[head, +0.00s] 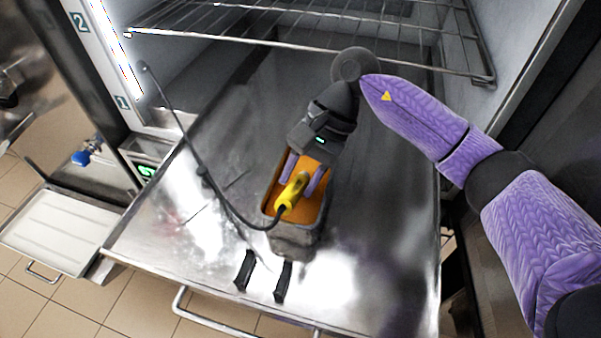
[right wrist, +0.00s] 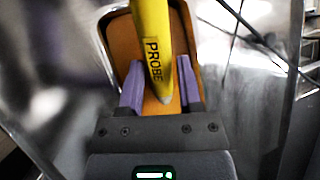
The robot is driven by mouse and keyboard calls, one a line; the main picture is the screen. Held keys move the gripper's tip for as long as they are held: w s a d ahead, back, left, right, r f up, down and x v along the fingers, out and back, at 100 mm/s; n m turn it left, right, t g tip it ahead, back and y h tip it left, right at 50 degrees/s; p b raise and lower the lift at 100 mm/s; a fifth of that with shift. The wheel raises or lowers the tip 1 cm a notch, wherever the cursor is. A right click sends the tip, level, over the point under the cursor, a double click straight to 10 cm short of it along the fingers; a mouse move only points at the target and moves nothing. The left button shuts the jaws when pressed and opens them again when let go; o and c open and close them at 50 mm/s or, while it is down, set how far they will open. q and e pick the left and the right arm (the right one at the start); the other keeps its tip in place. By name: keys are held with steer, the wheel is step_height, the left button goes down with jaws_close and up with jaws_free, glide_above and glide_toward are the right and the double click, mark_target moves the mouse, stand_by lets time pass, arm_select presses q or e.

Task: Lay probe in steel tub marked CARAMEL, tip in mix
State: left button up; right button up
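The yellow probe (head: 293,190), lettered PROBE in the right wrist view (right wrist: 152,50), lies over the steel tub (head: 294,238) of orange mix (head: 273,201). Its black cable joins the near end of its handle. I cannot tell whether its tip is in the mix. No CARAMEL marking can be read. My right gripper (head: 303,178) reaches down into the tub from behind. Its purple fingers (right wrist: 161,90) stand apart on either side of the probe, with orange showing in the gaps. My left gripper is in neither view.
The tub stands on a steel surface (head: 375,250) in front of the open freezer. A wire rack (head: 300,22) is above and behind. The cable (head: 203,172) loops left to the freezer wall. Two black pieces (head: 264,276) lie in front of the tub. A pale tray (head: 60,230) is at left.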

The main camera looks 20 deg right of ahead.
steer(key=o, duration=0.3)
steer(key=shift+o, duration=0.2)
step_height(320, 180, up, 10)
steer(key=shift+p, duration=0.4)
